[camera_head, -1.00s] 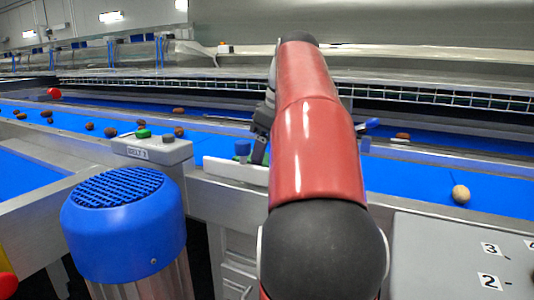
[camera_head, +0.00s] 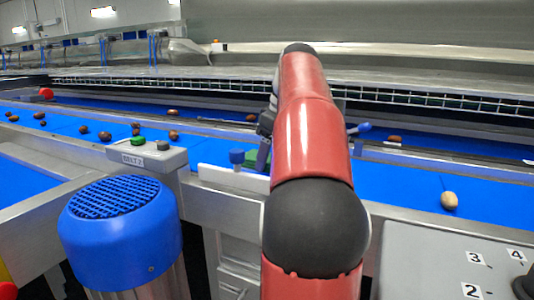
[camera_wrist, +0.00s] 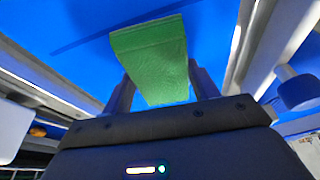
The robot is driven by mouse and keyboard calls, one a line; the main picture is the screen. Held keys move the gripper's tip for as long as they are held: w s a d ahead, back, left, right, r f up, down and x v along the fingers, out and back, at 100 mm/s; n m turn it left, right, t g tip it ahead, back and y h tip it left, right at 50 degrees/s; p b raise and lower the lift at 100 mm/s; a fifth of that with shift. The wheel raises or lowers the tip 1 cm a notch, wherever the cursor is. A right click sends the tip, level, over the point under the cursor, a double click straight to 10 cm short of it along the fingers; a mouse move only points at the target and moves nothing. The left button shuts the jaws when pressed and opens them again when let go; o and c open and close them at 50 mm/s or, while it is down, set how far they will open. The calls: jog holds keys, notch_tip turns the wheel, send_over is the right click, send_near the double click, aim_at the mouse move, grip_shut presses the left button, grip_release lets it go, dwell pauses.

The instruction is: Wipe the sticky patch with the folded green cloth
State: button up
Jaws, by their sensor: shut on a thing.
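The folded green cloth (camera_wrist: 152,55) is between the two fingers of my gripper (camera_wrist: 160,88) in the wrist view, and the gripper is shut on it. The cloth reaches out past the fingertips, with the blue belt (camera_wrist: 215,22) behind it. I cannot tell whether the cloth touches the belt. In the head view my red arm hides most of the gripper, and a little of the cloth (camera_head: 257,155) shows at the arm's left edge. I cannot make out the sticky patch in either view.
Several brown dates (camera_head: 104,136) lie on the belt at the left, and a pale one (camera_head: 449,200) lies at the right. A belt control box (camera_head: 146,155) and a blue motor cover (camera_head: 120,230) stand in front. A numbered grey panel (camera_head: 430,255) is at the lower right.

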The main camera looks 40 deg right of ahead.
jog(key=shift+w+d+f, duration=0.1)
jog(key=shift+w+d, duration=0.3)
jog(key=shift+d, duration=0.5)
jog(key=shift+w+d, duration=0.35)
jog(key=shift+d, duration=0.5)
jog(key=shift+w+d, duration=0.35)
jog(key=shift+d, duration=0.55)
jog(key=shift+a+f, duration=0.1)
